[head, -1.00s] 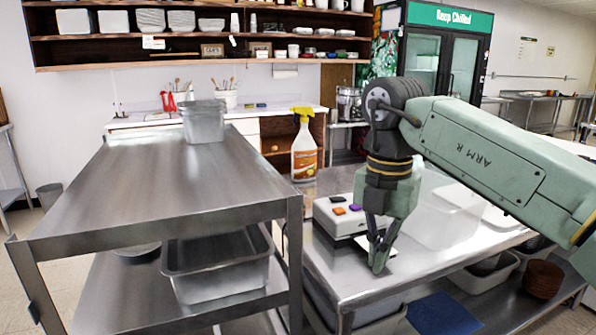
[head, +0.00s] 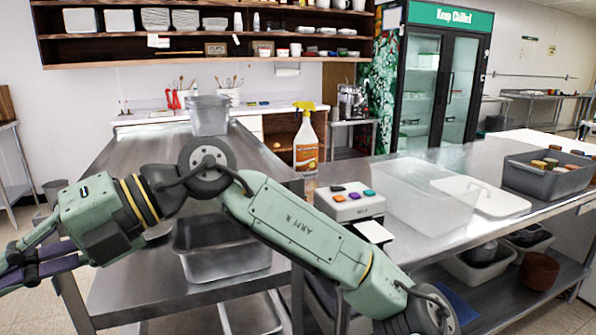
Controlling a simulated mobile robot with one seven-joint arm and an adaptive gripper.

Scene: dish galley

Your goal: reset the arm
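My arm, marked ARM R, stretches from the lower right across the front to the left. My gripper (head: 15,262) is at the far left edge of the head view, pointing left, in front of the steel cart. Its fingertips are cut off by the edge, so its opening is unclear, and I see nothing held. A pale control box (head: 352,205) stands on the right steel table, with a black button (head: 337,188), an orange button (head: 338,198), a purple button (head: 354,195) and a teal button (head: 370,192). My gripper is far from it.
A clear bin (head: 430,212), white lid (head: 490,196) and grey tub (head: 548,180) are on the right table (head: 440,153). An orange spray bottle (head: 306,150) stands behind the box. A translucent container (head: 209,115) is on the left cart (head: 130,155); a grey bin (head: 225,264) sits below.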

